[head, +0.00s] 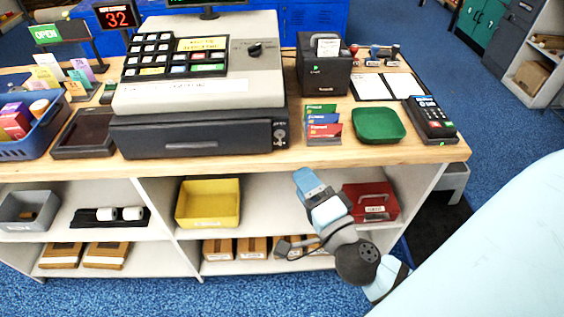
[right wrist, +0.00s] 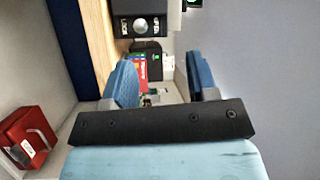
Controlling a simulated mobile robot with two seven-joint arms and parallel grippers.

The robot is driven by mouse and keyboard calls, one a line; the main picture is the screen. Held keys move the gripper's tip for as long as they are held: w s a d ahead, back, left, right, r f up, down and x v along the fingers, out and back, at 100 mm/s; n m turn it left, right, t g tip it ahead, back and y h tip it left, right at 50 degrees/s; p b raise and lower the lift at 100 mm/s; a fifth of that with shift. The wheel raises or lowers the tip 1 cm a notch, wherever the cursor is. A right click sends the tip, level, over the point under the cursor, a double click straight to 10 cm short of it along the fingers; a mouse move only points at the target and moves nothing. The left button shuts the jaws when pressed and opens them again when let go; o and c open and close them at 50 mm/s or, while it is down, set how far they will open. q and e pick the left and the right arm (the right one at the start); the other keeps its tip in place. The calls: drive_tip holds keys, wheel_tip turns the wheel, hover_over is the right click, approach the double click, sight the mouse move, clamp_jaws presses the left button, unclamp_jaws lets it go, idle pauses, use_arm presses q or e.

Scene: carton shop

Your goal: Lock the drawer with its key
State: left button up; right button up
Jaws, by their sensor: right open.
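The black cash drawer (head: 197,135) sits under the register on the counter and looks shut. Its lock plate (head: 280,133) is at the right end of its front. In the right wrist view the lock plate (right wrist: 140,27) shows a round lock between two labels; I cannot tell whether a key is in it. My right gripper (head: 308,182) is open, with blue fingers, in front of the shelves below the counter edge and apart from the lock. The wrist view shows nothing held between its fingers (right wrist: 163,80). My left gripper is not in view.
The wooden counter (head: 240,165) overhangs the shelves. On it are a card rack (head: 323,128), a green tray (head: 378,125), a card terminal (head: 430,118) and a printer (head: 323,70). A red box (head: 370,202) and yellow bin (head: 208,203) stand on the shelf.

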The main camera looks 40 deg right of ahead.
sight(280, 139)
drive_tip(key=w+d+m, duration=0.1)
drive_tip(key=w, duration=0.3)
drive_tip(key=w+d+f+m+g, duration=0.1)
drive_tip(key=w, duration=0.3)
drive_tip(key=w+d+m, duration=0.1)
drive_tip(key=w, duration=0.4)
drive_tip(key=shift+d+f+h+b, duration=0.35)
drive_tip(key=shift+d+h, duration=0.05)
